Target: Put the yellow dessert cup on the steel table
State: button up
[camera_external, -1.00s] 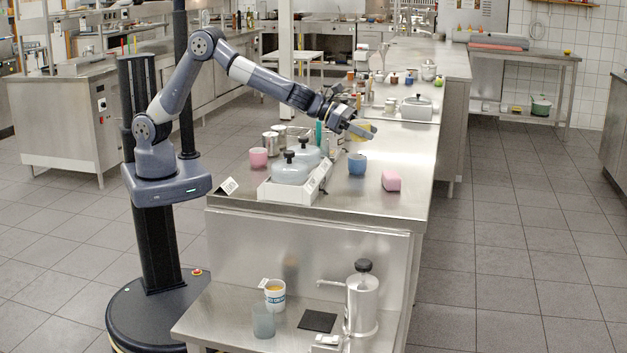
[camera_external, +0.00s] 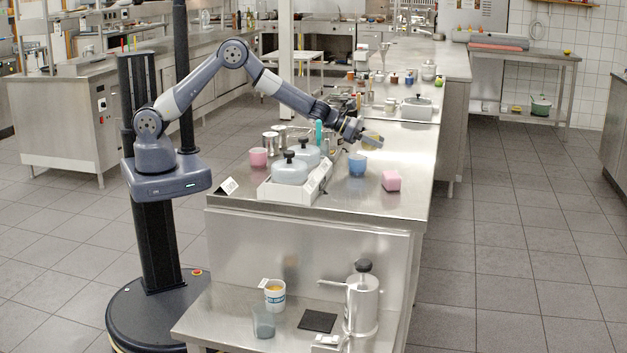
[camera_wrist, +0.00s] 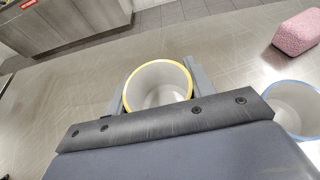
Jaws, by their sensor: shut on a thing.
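The yellow dessert cup (camera_external: 371,136) is held between the fingers of my gripper (camera_external: 373,139), above the steel table (camera_external: 405,165). In the wrist view the cup (camera_wrist: 158,84) shows its yellow rim and pale empty inside, with a finger of my gripper (camera_wrist: 158,92) on each side. My gripper is shut on it. The cup's underside is hidden, so its exact height over the table is hard to tell.
A blue cup (camera_external: 357,165) and a pink block (camera_external: 391,180) stand near the held cup. A pink cup (camera_external: 258,157) and a white tray with lidded grey pots (camera_external: 289,172) lie to the left. The tabletop at the right is bare.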

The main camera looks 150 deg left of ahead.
aim_at(374, 161)
jog(key=shift+f, duration=1.95)
jog(key=shift+f+b, duration=0.15)
jog(key=shift+b, duration=0.2)
jog(key=o, duration=1)
